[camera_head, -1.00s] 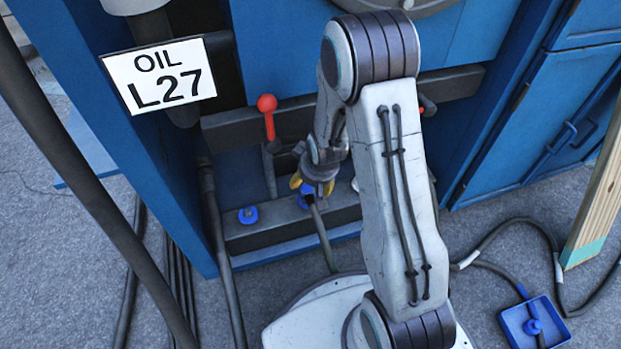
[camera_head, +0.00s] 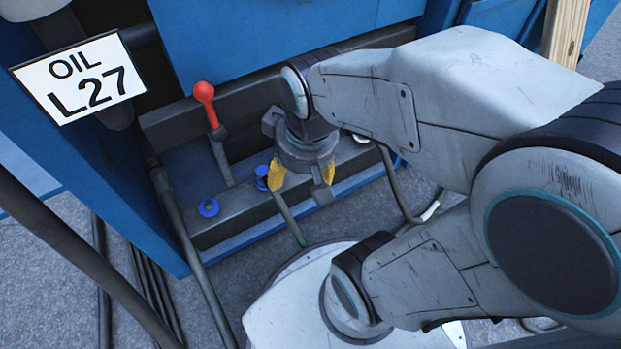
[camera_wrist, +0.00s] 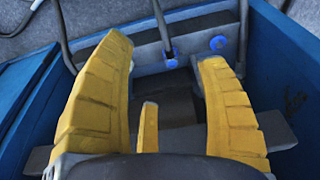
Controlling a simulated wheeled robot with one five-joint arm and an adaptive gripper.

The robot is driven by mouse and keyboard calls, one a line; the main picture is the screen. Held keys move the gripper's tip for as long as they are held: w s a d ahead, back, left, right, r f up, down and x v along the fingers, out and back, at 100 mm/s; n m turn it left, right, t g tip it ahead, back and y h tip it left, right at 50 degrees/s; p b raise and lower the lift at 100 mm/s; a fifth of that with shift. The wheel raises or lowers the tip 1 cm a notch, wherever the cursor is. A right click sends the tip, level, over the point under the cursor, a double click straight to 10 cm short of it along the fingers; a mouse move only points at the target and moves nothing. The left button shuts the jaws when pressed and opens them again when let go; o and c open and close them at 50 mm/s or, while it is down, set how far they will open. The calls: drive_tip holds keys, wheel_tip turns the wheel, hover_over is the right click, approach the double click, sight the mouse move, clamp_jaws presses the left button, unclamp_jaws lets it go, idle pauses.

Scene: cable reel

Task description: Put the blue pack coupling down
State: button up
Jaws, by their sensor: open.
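The blue coupling (camera_head: 262,178) sits on the dark ledge at the foot of the blue cabinet, with a grey hose running from it toward the floor. It also shows in the wrist view (camera_wrist: 171,62), beyond and between the fingers. My gripper (camera_head: 300,187) is open and empty, its yellow fingers to the right of the coupling in the head view and apart from it in the wrist view. Whether the coupling is fully seated cannot be told.
A second round blue fitting (camera_head: 208,208) is on the ledge to the left. A red-knobbed lever (camera_head: 207,105) stands behind. The OIL L27 sign (camera_head: 80,78) and a thick dark hose (camera_head: 75,255) are at left. The cabinet wall (camera_head: 300,35) closes the back.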

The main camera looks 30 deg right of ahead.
drive_tip(key=shift+s+r, duration=0.2)
drive_tip(key=shift+s, duration=0.45)
drive_tip(key=shift+s+r, duration=0.25)
drive_tip(key=shift+s, duration=0.35)
drive_tip(key=shift+s+r, duration=0.2)
drive_tip(key=shift+s, duration=0.45)
